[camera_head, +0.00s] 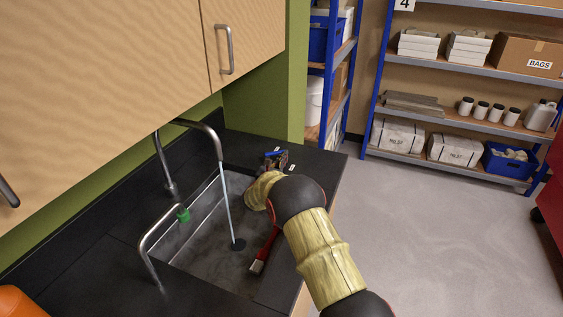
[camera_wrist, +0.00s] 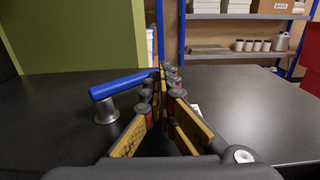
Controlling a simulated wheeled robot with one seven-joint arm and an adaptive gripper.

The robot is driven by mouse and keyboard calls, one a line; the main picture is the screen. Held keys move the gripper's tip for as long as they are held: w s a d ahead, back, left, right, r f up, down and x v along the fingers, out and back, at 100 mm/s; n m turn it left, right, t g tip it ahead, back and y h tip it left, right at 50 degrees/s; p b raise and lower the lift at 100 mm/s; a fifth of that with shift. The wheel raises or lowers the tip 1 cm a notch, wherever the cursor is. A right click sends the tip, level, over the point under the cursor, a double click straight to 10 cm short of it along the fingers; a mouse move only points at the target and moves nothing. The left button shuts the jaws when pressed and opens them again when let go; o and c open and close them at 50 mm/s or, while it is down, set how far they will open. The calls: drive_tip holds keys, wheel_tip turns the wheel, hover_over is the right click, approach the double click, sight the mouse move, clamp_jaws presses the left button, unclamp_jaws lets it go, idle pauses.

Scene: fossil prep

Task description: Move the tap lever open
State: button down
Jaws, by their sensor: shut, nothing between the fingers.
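The tap lever is a blue bar (camera_wrist: 125,83) on a short metal post (camera_wrist: 106,110), left of my fingers in the wrist view. Its far end points right and meets the edge of my left finger; I cannot tell whether they touch. My gripper (camera_wrist: 164,78) is shut and empty, fingers pointing forward above the black counter. In the head view the blue lever (camera_head: 275,154) shows small beside my gripper (camera_head: 281,163), at the sink's far right corner. A tall curved spout (camera_head: 205,128) has a thin pale column, seemingly water, running down to the drain (camera_head: 238,244).
A grey sink (camera_head: 205,250) is set in the black counter (camera_head: 75,255). A red-handled tool (camera_head: 264,250) lies by the sink's right edge. A wooden cupboard (camera_head: 120,65) overhangs the left. Blue shelving (camera_head: 460,75) stands beyond.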

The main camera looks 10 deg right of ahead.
drive_tip(key=shift+w+d+b, duration=0.2)
drive_tip(key=shift+w, duration=0.5)
drive_tip(key=shift+w+d+b, duration=0.2)
drive_tip(key=shift+w, duration=0.6)
